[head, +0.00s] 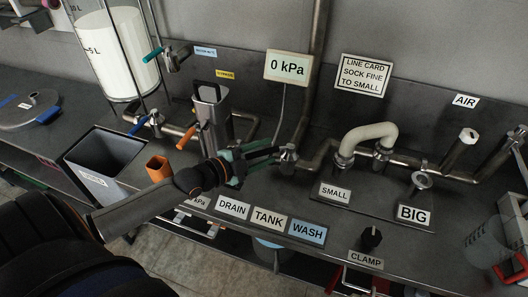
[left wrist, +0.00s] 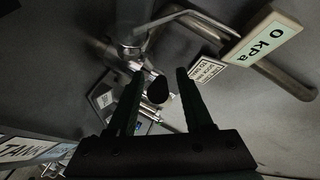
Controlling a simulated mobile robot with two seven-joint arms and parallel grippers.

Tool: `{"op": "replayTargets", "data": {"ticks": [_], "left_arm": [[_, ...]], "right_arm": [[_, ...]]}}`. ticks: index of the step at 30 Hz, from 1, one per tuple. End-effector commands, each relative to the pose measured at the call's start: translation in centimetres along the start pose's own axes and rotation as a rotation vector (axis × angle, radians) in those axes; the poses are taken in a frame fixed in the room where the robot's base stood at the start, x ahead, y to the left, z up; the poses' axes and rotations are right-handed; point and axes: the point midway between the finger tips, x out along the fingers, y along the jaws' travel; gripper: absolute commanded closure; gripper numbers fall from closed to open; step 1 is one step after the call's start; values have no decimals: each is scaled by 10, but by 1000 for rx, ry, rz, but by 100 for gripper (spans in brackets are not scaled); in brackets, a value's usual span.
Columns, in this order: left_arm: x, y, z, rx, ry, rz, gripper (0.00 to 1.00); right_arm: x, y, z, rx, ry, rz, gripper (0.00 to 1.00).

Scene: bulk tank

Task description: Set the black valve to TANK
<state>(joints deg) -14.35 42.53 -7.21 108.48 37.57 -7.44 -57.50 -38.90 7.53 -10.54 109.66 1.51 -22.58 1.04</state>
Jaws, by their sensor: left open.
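My left gripper (head: 272,155) is open and reaches across the bench toward a metal valve fitting (head: 288,154) on the pipe. In the left wrist view a black rounded handle end (left wrist: 158,90), apparently the black valve's, shows between the open fingers (left wrist: 158,80); I cannot tell whether they touch it. In the head view I cannot make out this handle behind the gripper. The labels DRAIN (head: 233,207), TANK (head: 269,219) and WASH (head: 307,231) stand along the bench front. The TANK label also shows in the left wrist view (left wrist: 22,149). My right gripper is not in view.
A 0 kPa display (head: 288,66) stands behind the valve, near a vertical pipe (head: 313,75). An orange-handled valve (head: 187,137) and a metal cylinder (head: 213,112) are left of the gripper. A black CLAMP knob (head: 371,237) and SMALL and BIG ports are right.

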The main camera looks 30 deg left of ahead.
Motion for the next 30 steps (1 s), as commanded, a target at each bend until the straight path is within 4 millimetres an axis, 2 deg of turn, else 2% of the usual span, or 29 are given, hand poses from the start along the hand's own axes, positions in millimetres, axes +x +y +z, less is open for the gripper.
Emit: {"op": "replayTargets", "data": {"ticks": [9,22,30], "left_arm": [[1,0,0,0,1,0,50],[1,0,0,0,1,0,99],[1,0,0,0,1,0,100]], "right_arm": [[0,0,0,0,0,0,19],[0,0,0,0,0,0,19],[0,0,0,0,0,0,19]]}}
